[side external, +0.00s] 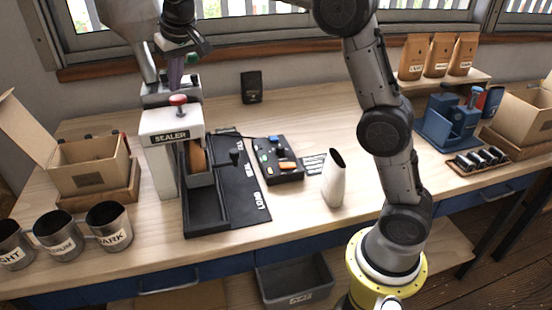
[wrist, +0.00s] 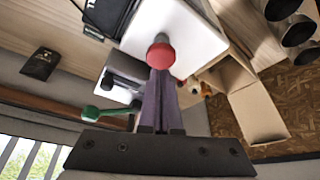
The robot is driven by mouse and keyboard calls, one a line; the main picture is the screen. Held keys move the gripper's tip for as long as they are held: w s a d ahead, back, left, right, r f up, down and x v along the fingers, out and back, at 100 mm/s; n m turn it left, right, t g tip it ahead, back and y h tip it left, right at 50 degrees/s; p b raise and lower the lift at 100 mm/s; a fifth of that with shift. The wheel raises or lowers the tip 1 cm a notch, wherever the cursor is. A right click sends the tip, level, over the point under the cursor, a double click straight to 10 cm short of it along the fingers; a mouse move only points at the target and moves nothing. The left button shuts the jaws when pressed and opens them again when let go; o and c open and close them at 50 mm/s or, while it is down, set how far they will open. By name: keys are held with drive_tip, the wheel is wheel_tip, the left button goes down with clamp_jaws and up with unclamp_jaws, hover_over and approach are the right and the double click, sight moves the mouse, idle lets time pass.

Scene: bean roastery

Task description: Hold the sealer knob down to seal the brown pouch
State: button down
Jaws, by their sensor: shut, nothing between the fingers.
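The white sealer (side external: 158,160), labelled SEALER, stands at the left of the bench. Its red knob (side external: 178,99) sits on top on a short stem that shows below it. The knob is large in the wrist view (wrist: 160,55). A brown pouch (side external: 197,155) stands upright in the slot at the sealer's right side, partly hidden by the dark holder. My gripper (side external: 174,88) points down with its purple fingers together and empty, just above the knob. In the wrist view the fingertips (wrist: 160,73) line up with the knob; I cannot tell whether they touch it.
A button box (side external: 277,160) and a white scoop-like vessel (side external: 333,180) stand to the right. Metal mugs (side external: 108,228) line the front left, with an open cardboard box (side external: 92,165) behind. Other brown pouches (side external: 440,57) stand on the back-right shelf. The bench's back middle is mostly clear.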

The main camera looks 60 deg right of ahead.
sight(178, 98)
drive_tip(key=shift+f, duration=1.8)
idle(0.5)
idle(0.6)
drive_tip(key=shift+r, duration=3.1)
